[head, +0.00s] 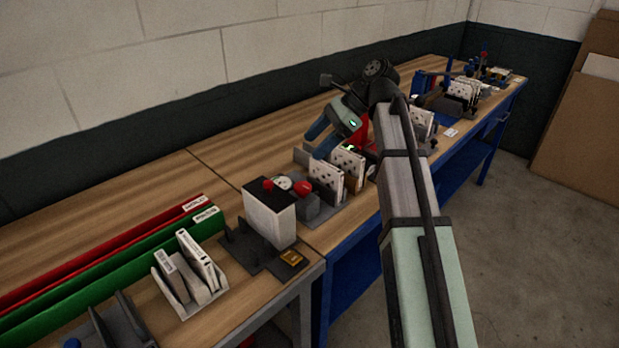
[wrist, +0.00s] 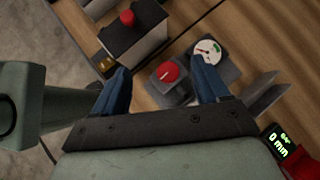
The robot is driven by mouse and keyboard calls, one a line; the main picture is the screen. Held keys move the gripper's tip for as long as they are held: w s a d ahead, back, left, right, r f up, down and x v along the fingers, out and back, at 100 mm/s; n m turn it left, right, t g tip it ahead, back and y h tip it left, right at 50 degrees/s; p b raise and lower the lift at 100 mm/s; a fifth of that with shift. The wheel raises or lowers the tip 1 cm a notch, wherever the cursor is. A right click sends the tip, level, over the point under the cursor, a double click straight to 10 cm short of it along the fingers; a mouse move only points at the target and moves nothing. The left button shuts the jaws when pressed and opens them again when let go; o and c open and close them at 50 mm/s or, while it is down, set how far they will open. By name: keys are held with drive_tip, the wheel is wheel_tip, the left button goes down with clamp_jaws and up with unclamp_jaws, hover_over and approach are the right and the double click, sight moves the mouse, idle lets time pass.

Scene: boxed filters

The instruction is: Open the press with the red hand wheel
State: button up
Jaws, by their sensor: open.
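The red hand wheel (wrist: 168,71) sits on a grey block, the press body (wrist: 182,90), with a round white dial gauge (wrist: 208,50) beside it. In the head view the red wheel (head: 302,187) and the gauge (head: 283,183) stand near the front of the bench. My gripper (wrist: 162,66) is open and empty, its two blue fingers apart. In the wrist view the wheel shows between the fingers; in the head view my gripper (head: 315,142) is above and behind the wheel, apart from it. Contact is not visible.
A white box with a black top (head: 269,215) and a red knob stands left of the press. White perforated panels (head: 347,162) stand right of it. A display reading 0 mm (wrist: 280,139) is at lower right. Green and red rails (head: 110,270) lie at the left.

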sight(303, 186)
drive_tip(key=a+f+h, duration=0.1)
drive_tip(key=f, duration=0.3)
drive_tip(key=a+f+m+h, duration=0.1)
drive_tip(key=f, duration=0.3)
drive_tip(key=a+f+t+h, duration=0.1)
drive_tip(key=f+h, duration=0.1)
drive_tip(key=f, duration=0.2)
drive_tip(key=shift+w+a+f, duration=0.1)
drive_tip(key=shift+f, duration=0.15)
idle(0.4)
drive_tip(key=shift+c, duration=0.4)
drive_tip(key=c, duration=0.9)
